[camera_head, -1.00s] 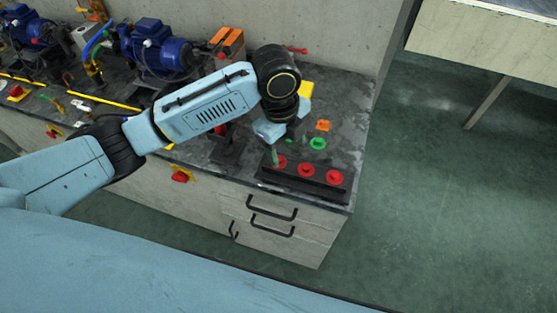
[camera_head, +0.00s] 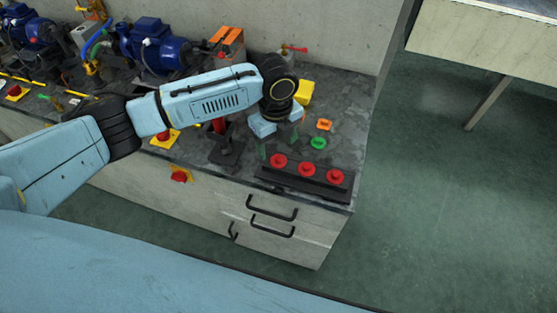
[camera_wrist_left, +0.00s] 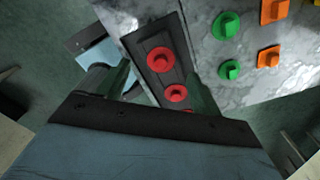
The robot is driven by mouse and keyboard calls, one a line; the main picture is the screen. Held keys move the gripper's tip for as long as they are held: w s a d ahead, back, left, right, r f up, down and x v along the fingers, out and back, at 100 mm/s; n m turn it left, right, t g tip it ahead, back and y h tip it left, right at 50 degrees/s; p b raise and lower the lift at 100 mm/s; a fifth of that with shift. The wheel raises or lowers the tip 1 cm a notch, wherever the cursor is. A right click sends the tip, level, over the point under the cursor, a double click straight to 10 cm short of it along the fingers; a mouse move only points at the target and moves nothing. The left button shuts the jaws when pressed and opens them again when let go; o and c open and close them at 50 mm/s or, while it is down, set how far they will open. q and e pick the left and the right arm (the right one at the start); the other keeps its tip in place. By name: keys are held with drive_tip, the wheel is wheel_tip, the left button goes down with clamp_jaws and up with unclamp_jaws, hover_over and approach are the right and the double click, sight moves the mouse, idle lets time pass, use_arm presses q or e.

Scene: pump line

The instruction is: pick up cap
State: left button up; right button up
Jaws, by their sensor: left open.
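Several caps are in view, and I cannot tell which one is meant. Red caps (camera_head: 306,169) sit in a row on a black holder (camera_head: 318,184) near the front edge of the bench. In the left wrist view, two red caps show clearly (camera_wrist_left: 160,60) and a third is mostly hidden by the gripper body. A green cap (camera_head: 318,143) and an orange cap (camera_head: 324,125) lie behind the holder. My left gripper (camera_head: 278,148) is open, pointing down just above and behind the holder's left end. It looks empty. My right gripper is out of view.
A yellow block (camera_head: 304,92) stands behind my left wrist. Blue pumps (camera_head: 158,46) and pipework fill the bench to the left. A red-handled valve (camera_head: 292,49) is at the wall.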

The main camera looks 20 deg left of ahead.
sight(278, 158)
use_arm(q)
drive_tip(key=f, duration=0.4)
drive_tip(key=shift+d+f, duration=0.2)
drive_tip(key=shift+d, duration=0.05)
drive_tip(key=shift+c, duration=0.4)
drive_tip(key=shift+s, duration=0.1)
clamp_jaws()
